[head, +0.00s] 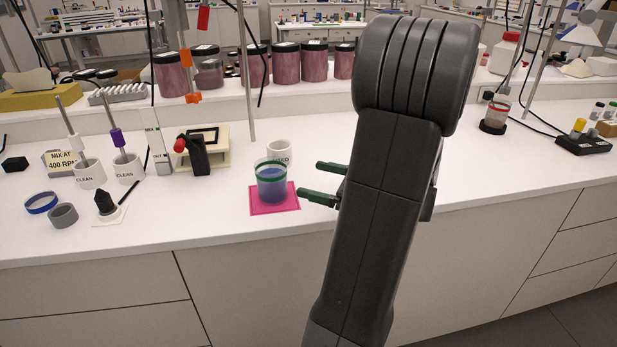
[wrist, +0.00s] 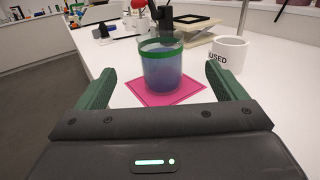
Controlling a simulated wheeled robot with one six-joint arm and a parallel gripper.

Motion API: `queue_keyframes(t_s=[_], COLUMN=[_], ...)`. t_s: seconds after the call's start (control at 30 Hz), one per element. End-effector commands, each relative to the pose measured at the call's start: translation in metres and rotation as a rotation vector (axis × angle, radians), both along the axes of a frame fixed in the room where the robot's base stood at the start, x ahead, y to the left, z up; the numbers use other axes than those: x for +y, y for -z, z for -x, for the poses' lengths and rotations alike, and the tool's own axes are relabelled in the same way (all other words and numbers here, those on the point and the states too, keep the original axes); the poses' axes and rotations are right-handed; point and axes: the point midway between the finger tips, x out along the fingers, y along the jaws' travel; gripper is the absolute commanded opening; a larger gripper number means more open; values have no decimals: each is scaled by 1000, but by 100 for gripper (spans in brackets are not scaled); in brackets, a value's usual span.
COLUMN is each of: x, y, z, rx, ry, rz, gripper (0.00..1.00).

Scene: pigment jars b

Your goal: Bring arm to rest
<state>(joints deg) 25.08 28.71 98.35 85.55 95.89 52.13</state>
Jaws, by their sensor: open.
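My gripper (head: 326,183) is open and empty, its two green fingers pointing left above the bench. In the wrist view my gripper (wrist: 160,92) has its fingers spread, one on each side of the picture. A clear jar (head: 272,184) with a green band and blue contents stands upright on a pink mat (head: 262,209), just beyond the fingertips and apart from them. The jar also shows in the wrist view (wrist: 161,66), on the pink mat (wrist: 190,92). My arm's dark links cover the bench to the right of the gripper.
A white cup marked USED (wrist: 229,56) stands behind the jar. To the left are two CLEAN cups (head: 90,176), a blue ring (head: 41,203) and a grey ring (head: 63,215). Large pigment jars (head: 314,62) line the raised shelf. The front bench edge left of my arm is clear.

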Motion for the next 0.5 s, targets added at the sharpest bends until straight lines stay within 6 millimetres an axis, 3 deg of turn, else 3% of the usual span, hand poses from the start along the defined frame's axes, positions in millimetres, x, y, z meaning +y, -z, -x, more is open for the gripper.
queue_keyframes(t_s=[0.33,0.5], x=[0,10], y=[0,0], z=[0,-3], rx=[0,0], ry=[0,-3], rz=[0,1], gripper=[91,91])
